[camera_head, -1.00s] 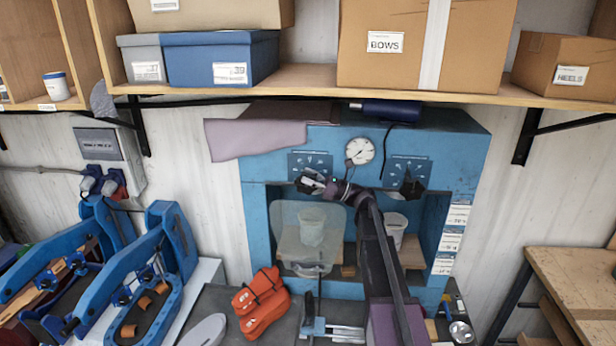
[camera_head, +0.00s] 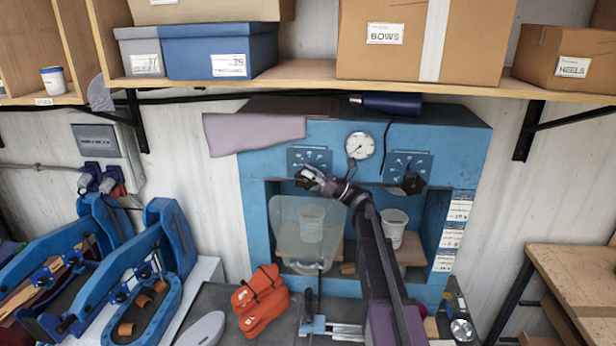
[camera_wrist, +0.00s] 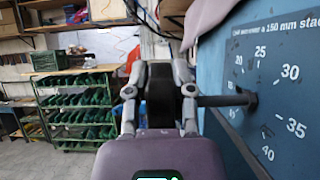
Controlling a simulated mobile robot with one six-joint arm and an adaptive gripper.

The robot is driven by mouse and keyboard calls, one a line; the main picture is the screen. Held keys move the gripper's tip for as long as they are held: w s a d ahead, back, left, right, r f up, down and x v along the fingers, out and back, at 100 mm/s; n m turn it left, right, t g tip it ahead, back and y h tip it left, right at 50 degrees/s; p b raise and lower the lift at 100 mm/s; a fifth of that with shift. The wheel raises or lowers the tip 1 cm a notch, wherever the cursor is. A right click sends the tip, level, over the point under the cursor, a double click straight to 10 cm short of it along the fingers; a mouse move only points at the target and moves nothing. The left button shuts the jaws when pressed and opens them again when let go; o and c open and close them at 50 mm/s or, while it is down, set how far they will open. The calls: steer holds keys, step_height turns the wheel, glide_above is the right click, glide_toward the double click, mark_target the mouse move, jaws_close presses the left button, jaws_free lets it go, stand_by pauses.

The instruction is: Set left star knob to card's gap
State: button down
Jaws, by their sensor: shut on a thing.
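The left star knob (camera_wrist: 160,84) is black and sits between the two fingers of my gripper (camera_wrist: 160,100) in the wrist view. Its dark shaft runs right into the blue dial plate (camera_wrist: 275,95), with 25, 30, 35 and 40 legible. The knob's pointer is not clear. In the head view my gripper (camera_head: 310,177) is shut at the left dial plate (camera_head: 309,157) and hides most of the knob. White cards (camera_head: 459,211) hang on the press's right pillar; their writing is too small to read surely.
The right star knob (camera_head: 411,183) is on its own plate, below and right of the round gauge (camera_head: 359,146). A clear shield (camera_head: 290,232) hangs below my gripper. A pink cloth (camera_head: 252,134) drapes at upper left. The shelf (camera_head: 300,78) with boxes runs above.

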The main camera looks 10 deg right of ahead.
steer(key=shift+c, duration=2.4)
jaws_free()
steer(key=shift+a+r+h+p, duration=0.2)
steer(key=shift+h+p, duration=0.5)
steer(key=shift+p, duration=0.65)
steer(key=b+v, duration=0.6)
steer(key=v, duration=0.8)
steer(key=s+a+f+n+g+h+b, duration=0.1)
steer(key=s+a+f+n+h+b, duration=0.2)
steer(key=a+f, duration=0.2)
steer(key=s+a+f+n+g+h+b, duration=0.2)
steer(key=a+f, duration=0.3)
steer(key=f, duration=0.6)
steer(key=s+a+f+n+g+h+b, duration=0.2)
steer(key=s+a+f+n+h+b, duration=0.1)
steer(key=f, duration=0.6)
steer(key=shift+s+a+n+h+b, duration=0.4)
steer(key=shift+a+b, duration=0.25)
steer(key=shift+a, duration=0.3)
